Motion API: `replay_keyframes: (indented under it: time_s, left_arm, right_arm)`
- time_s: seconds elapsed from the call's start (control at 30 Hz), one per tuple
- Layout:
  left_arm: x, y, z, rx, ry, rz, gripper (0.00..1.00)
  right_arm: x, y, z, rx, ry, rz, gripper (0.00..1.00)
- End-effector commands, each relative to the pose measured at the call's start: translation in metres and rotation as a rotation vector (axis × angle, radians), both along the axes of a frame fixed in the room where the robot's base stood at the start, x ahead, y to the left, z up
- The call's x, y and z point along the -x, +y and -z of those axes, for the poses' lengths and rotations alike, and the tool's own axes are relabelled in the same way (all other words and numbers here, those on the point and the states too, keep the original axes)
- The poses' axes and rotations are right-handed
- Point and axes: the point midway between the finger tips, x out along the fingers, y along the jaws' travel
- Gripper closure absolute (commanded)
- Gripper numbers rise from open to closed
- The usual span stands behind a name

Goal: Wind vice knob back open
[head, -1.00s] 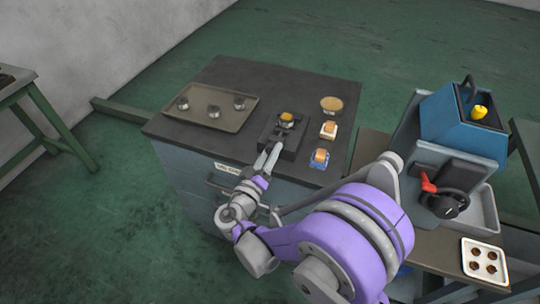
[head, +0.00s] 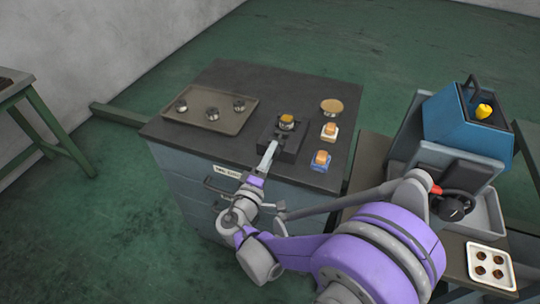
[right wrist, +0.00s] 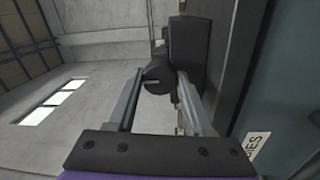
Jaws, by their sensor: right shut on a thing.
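The small dark vice (head: 291,146) stands near the front edge of the dark cabinet top, with a round part with a yellow-orange top (head: 287,119) at its back. Its dark round knob (right wrist: 158,76) faces the front. My right gripper (head: 270,148) reaches in from the front, and its fingers look edge-on in the head view. In the right wrist view it is shut on the knob, one finger on each side, with the vice body (right wrist: 192,45) just behind. My left gripper is not in view.
A tray (head: 235,123) with several small metal parts lies left on the cabinet top (head: 262,82). A round tan disc (head: 332,106) and two small blocks, white-based (head: 329,131) and blue-based (head: 320,161), stand right of the vice. A blue machine (head: 455,125) stands further right.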

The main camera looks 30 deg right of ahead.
Motion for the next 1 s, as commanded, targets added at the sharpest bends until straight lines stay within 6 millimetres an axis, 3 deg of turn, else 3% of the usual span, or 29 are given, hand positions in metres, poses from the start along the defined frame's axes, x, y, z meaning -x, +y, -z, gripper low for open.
replay_keyframes:
  time_s: [0.43, 0.47, 0.6, 1.0]
  left_arm:
    - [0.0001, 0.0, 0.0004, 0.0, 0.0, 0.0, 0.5]
    - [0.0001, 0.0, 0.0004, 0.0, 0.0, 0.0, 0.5]
    - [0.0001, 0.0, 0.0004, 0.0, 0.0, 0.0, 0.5]
    - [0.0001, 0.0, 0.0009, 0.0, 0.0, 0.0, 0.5]
  right_arm:
    - [0.0002, 0.0, 0.0002, 0.008, 0.011, 0.0, 1.0]
    - [0.0002, 0.0, 0.0002, 0.008, 0.011, 0.0, 0.47]
    - [0.0002, 0.0001, 0.0001, 0.008, 0.009, 0.0, 0.21]
    - [0.0037, 0.0056, 0.0006, 0.007, 0.009, -0.002, 0.18]
